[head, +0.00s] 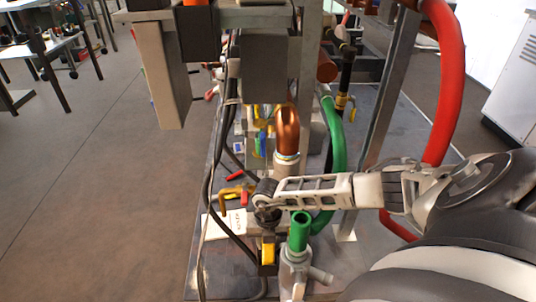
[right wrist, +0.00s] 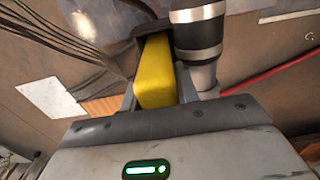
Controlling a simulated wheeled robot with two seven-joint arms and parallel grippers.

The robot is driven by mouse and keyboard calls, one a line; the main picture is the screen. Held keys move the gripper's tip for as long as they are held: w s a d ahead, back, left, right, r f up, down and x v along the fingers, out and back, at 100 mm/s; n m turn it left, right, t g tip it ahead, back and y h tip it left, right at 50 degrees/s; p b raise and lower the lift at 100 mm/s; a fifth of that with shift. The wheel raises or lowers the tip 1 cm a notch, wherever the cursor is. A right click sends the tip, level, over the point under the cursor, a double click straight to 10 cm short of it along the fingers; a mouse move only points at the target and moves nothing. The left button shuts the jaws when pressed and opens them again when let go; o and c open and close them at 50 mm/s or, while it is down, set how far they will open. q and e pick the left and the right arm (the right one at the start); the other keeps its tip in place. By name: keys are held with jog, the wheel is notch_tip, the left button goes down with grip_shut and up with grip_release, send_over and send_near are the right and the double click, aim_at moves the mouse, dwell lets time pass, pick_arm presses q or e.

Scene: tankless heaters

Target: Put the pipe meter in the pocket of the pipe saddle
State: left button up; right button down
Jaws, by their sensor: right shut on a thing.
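My right gripper (head: 266,212) reaches in from the right in the head view, above the pipework. A yellow block with a black end, which looks like the pipe meter (head: 268,253), shows just below it. In the right wrist view the yellow block (right wrist: 155,72) sits between the fingers of my right gripper (right wrist: 160,95), which is shut on it. Its black end points away from the palm, beside a metal cylinder with a dark band (right wrist: 199,40). I cannot clearly pick out the pipe saddle or its pocket. My left gripper is not in view.
A green hose (head: 336,150) and an upright green pipe end (head: 299,232) stand close to my right gripper. A copper elbow (head: 287,130) is behind it. Dark cables (head: 212,170) run down on the left. A thick red hose (head: 447,80) curves at the right.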

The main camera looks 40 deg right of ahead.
jog(key=shift+f, duration=0.15)
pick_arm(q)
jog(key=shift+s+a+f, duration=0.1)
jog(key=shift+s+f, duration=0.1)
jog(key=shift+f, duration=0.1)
pick_arm(e)
jog(key=c, duration=1)
grip_release()
jog(key=shift+c, duration=0.2)
